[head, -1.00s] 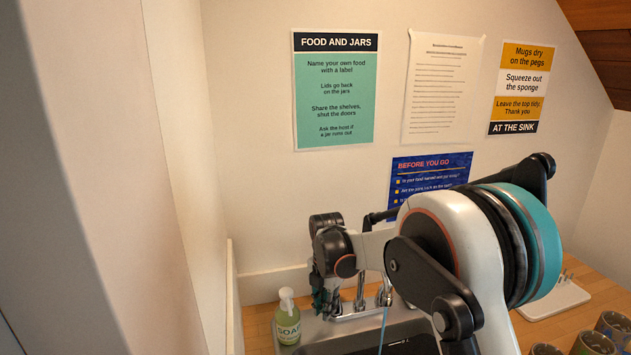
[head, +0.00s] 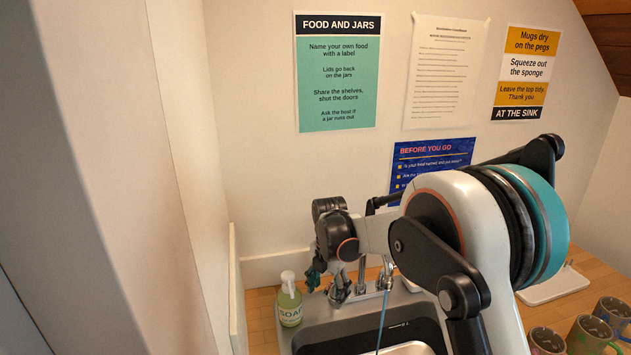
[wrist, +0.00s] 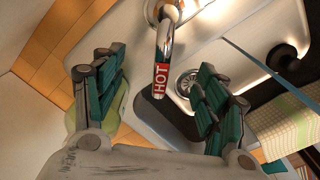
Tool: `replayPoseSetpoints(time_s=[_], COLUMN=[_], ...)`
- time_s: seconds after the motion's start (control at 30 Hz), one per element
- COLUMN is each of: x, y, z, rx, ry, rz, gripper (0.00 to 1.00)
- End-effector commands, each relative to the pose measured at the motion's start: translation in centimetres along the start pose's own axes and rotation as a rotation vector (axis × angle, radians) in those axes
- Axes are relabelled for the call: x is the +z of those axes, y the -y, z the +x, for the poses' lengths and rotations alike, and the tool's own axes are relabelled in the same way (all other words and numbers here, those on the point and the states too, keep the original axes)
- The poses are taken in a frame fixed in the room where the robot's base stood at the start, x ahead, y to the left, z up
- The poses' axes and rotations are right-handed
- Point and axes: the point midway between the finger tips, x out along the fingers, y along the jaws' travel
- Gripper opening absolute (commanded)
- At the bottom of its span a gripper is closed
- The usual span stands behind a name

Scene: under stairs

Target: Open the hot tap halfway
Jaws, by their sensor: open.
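The hot tap's chrome lever (wrist: 167,40) carries a red HOT label and points toward the camera in the wrist view. My gripper (wrist: 159,66) is open, with one teal-padded finger on each side of the lever; gaps show on both sides. In the head view my gripper (head: 314,276) is at the left side of the chrome tap set (head: 362,285), and my wrist hides much of the hot tap there. A thin blue stream (head: 381,322), which looks like water, drops from the spout into the sink (head: 352,341).
A green soap bottle (head: 289,304) stands left of the sink, close to my gripper. Several mugs (head: 590,334) and a white peg rack (head: 553,286) are on the right counter. A wall closes off the left side. A checked cloth (wrist: 292,127) hangs in the wrist view.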

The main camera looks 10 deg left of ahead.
Motion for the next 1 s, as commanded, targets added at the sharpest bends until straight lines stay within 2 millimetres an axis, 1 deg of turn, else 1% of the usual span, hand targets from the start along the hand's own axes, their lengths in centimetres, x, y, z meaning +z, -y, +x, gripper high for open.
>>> replayPoseSetpoints(time_s=[0.17,0.73,0.83,1.0], x=[0.0,0.0,0.0,0.0], y=[0.0,0.0,0.0,0.0], z=[-0.7,-6.7,-7.1,-7.0], rx=[0.0,0.001,0.001,0.001], ry=[0.0,0.001,0.001,0.001], rz=[0.0,0.0,0.0,0.0], gripper=[0.67,0.67,0.67,0.67])
